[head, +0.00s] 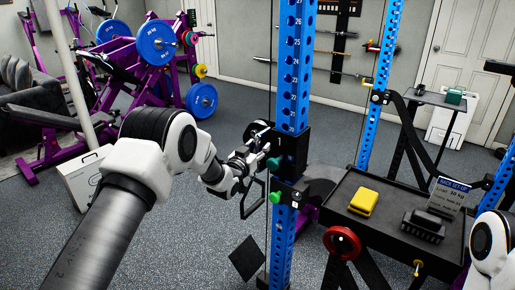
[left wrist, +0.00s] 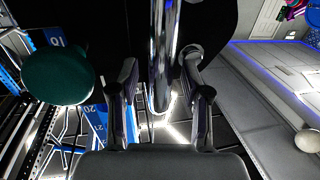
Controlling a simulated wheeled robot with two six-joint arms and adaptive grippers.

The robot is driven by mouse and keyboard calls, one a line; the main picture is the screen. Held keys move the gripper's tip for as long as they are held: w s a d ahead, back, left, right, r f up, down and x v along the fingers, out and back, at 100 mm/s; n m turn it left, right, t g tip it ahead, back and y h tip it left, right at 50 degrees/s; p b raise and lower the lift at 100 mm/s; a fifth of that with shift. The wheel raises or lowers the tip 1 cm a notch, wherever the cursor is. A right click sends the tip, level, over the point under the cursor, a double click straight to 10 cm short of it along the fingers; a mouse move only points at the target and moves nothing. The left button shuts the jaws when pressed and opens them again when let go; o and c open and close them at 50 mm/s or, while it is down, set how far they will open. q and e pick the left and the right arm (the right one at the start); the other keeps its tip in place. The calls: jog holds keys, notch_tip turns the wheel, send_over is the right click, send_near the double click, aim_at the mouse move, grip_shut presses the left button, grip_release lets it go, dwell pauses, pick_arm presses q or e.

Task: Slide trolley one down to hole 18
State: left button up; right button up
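Trolley one (head: 292,155), a black carriage with a small white mark, sits around the blue numbered upright (head: 294,70) in the middle of the head view. Numbers in the twenties show above it; hole 18 cannot be made out. A green knob (head: 274,164) is on its left side and shows large in the left wrist view (left wrist: 58,77). My left gripper (head: 262,143) is at the trolley's left side. In the left wrist view, its fingers (left wrist: 160,105) stand apart on either side of a chrome bar (left wrist: 164,50), with gaps showing. My right gripper is not seen.
A second green knob (head: 275,197) is lower on the upright. A black table (head: 386,222) at the right holds a yellow block (head: 363,201), a black object (head: 423,226) and a sign (head: 447,196). A purple weight machine (head: 130,70) stands at the back left.

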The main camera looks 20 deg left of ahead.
pick_arm(q)
jog(key=shift+s, duration=0.1)
jog(key=s+a, duration=0.1)
jog(key=s, duration=1)
jog(key=shift+s+a, duration=0.35)
jog(key=shift+a, duration=0.05)
jog(key=shift+f, duration=0.1)
jog(key=s+d+f+g, duration=0.15)
jog(key=s+f, duration=0.25)
jog(key=f, duration=0.4)
jog(key=s+f+g, duration=0.3)
jog(key=s+f, duration=0.2)
jog(key=f, duration=0.2)
jog(key=s+f+g, duration=0.2)
jog(key=s+f, duration=0.2)
jog(key=f, duration=0.4)
jog(key=s+f+g+y, duration=0.1)
jog(key=s+f+g, duration=0.2)
jog(key=s, duration=0.7)
jog(key=s+f+n+g, duration=0.1)
jog(key=s+f+g, duration=0.2)
jog(key=s, duration=0.7)
jog(key=s+a+f+n+g+y, duration=0.1)
jog(key=s+f+g, duration=0.2)
jog(key=s, duration=0.8)
jog(key=shift+g+y, duration=0.3)
jog(key=shift+g, duration=0.95)
